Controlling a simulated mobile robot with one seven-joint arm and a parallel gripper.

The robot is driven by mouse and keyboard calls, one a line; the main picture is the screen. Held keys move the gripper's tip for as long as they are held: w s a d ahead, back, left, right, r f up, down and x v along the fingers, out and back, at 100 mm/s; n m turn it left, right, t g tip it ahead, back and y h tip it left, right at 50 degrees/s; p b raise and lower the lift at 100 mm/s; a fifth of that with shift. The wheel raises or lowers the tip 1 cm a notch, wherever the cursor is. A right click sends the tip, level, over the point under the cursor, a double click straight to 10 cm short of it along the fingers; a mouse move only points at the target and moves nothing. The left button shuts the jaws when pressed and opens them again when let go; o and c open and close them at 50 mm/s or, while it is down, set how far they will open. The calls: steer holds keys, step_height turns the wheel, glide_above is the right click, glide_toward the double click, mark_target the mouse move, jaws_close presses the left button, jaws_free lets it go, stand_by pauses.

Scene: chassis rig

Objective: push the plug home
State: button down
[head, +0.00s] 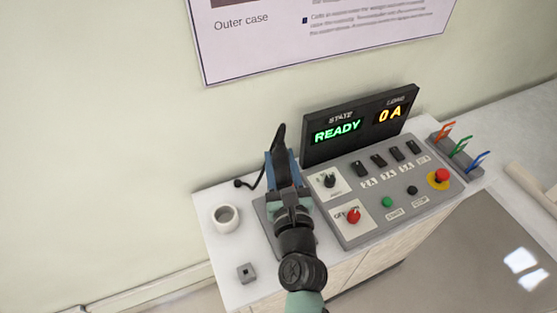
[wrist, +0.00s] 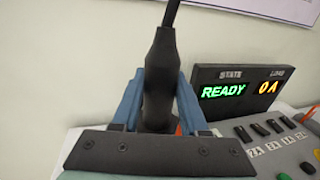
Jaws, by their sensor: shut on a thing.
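The black plug (wrist: 160,78) stands upright between the blue fingers of my gripper (wrist: 160,95) in the wrist view, with its cable leaving the top. In the head view the plug (head: 279,140) shows above my gripper (head: 283,165), which is shut on it. The cable (head: 259,178) drops behind to the counter on the left. A grey plate (head: 265,214) lies partly under my gripper, left of the control panel. The plug's lower end and any socket are hidden by my gripper, so I cannot tell how deep it sits.
The control panel (head: 377,205) with switches, a red knob and a red button stands close on the right. Its display (head: 360,124) reads READY and 0 A. A white cup (head: 226,218) and small grey block (head: 247,272) are at left. Coloured levers (head: 461,147) stand far right.

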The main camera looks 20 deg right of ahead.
mark_target(281, 187)
steer(key=shift+r, duration=0.1)
step_height(281, 187, down, 6)
steer(key=b, duration=0.5)
steer(key=shift+f+b, duration=1.1)
steer(key=shift+f, duration=0.15)
stand_by(2.2)
steer(key=shift+d+r+p, duration=0.1)
steer(key=shift+r+p, duration=0.8)
steer(key=shift+p, duration=0.05)
steer(key=shift+f, duration=0.2)
stand_by(1.4)
steer(key=shift+f+b, duration=0.35)
steer(key=shift+b, duration=0.05)
steer(key=shift+f+b, duration=0.5)
steer(key=shift+c, duration=1.8)
jaws_free()
steer(key=shift+f, duration=0.1)
